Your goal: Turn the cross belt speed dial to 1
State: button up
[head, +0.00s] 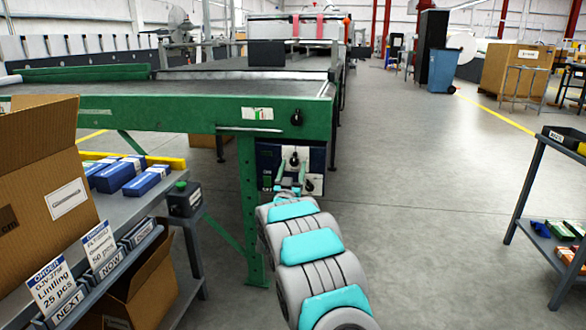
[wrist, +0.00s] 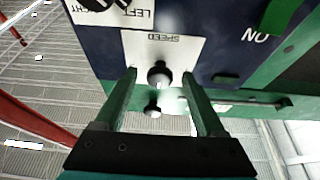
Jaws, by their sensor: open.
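The speed dial (wrist: 159,74) is a dark round knob on a white plate marked SPEED, which appears upside down in the wrist view. My gripper (wrist: 160,82) is open, with one green finger on each side of the dial and a visible gap on both sides. The pointer and numbers of the dial cannot be read. In the head view my gripper (head: 289,172) is in front of the dark blue control box (head: 265,158) under the green machine frame and hides much of its face.
Beside the dial are a LEFT-marked plate (wrist: 135,18) with a dark knob and a green part (wrist: 281,14) near ON lettering. A small dark knob (wrist: 152,110) shows between my fingers. A black knob (head: 296,118) sits on the green beam above.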

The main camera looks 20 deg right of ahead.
jog(key=shift+c, duration=0.4)
grip_shut()
